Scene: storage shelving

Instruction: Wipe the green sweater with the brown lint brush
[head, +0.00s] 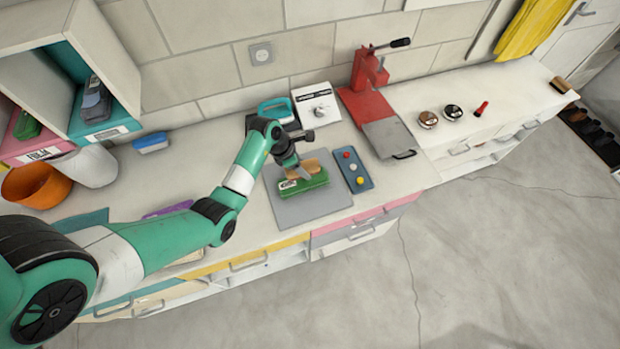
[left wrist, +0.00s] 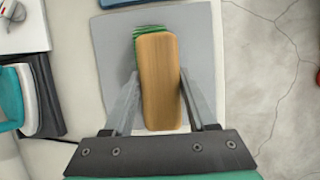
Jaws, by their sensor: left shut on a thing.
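The folded green sweater (head: 305,186) lies on a grey mat (head: 318,207) on the counter in the head view. A green edge of the sweater (left wrist: 148,30) shows in the left wrist view, mostly hidden under the brush. The brown lint brush (left wrist: 160,85) is between the fingers of my left gripper (left wrist: 155,100), which is shut on it. In the head view the brush (head: 303,169) is over the sweater. I cannot tell whether it touches the cloth. My right gripper is not in view.
A blue tray with coloured buttons (head: 354,170) is right of the mat. A red press (head: 367,90) stands behind it. A white box (head: 315,108) and a teal-handled iron (head: 276,110) stand behind the mat. The counter's front edge is close to the mat.

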